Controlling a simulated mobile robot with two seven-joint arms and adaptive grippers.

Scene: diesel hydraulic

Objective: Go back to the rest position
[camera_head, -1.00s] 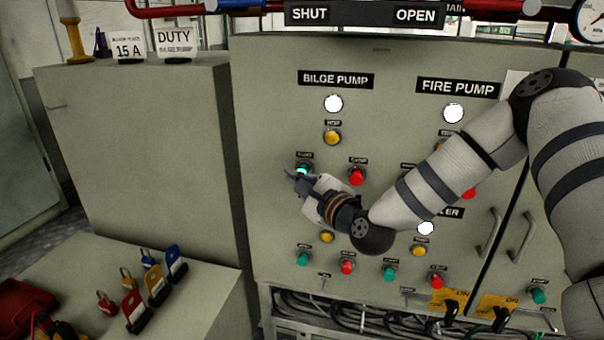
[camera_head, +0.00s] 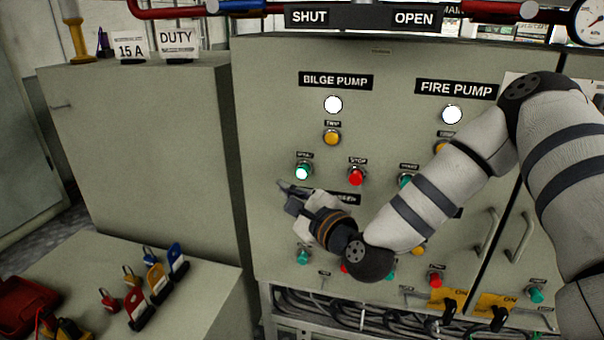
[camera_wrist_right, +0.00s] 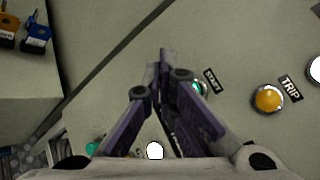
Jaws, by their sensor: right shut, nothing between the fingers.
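My right gripper (camera_head: 283,187) is shut and empty. In the head view it hangs in front of the pale control cabinet (camera_head: 270,110), just below and left of the lit green start button (camera_head: 302,172) under the BILGE PUMP label (camera_head: 336,81). In the right wrist view the closed fingers (camera_wrist_right: 165,60) point at the panel, and the green button (camera_wrist_right: 199,88) shows partly behind them. The right arm reaches in from the right and covers part of the lower panel. My left gripper is in neither view.
A red stop button (camera_head: 356,176) and a yellow trip button (camera_head: 331,137) sit near the gripper. A low bench (camera_head: 205,295) at lower left carries several padlocks (camera_head: 157,281). Door handles (camera_head: 487,233) stick out at right. Free space lies left of the gripper.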

